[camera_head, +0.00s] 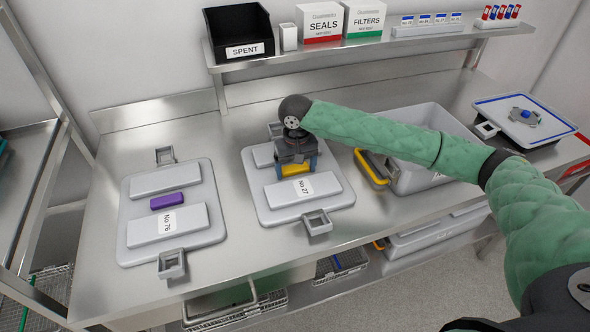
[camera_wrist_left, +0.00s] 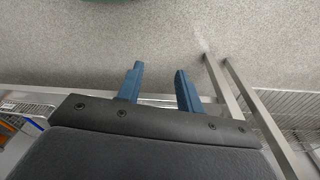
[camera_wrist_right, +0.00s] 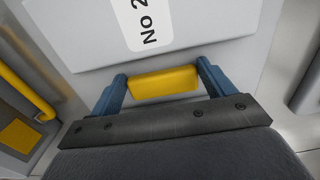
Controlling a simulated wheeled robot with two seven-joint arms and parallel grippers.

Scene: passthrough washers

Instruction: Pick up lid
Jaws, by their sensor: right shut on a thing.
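The grey lid marked No 27 (camera_head: 262,208) lies flat on the steel bench, with a yellow handle (camera_head: 296,170) in its middle. My right gripper (camera_head: 297,166) reaches down over this lid and is shut on the yellow handle, which also shows between the blue fingers in the right wrist view (camera_wrist_right: 164,84). A second grey lid, marked No 76 (camera_head: 139,242), lies to the left with a purple handle (camera_head: 167,201); no gripper is at it. My left gripper (camera_wrist_left: 158,88) is open and empty above the floor in its wrist view, and is not seen in the head view.
A grey bin (camera_head: 428,125) with a yellow handle stands right of lid No 27. A tray with a blue rim (camera_head: 560,126) lies at the far right. The shelf (camera_head: 350,55) behind holds a black SPENT box (camera_head: 238,33) and cartons. Bare bench separates the two lids.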

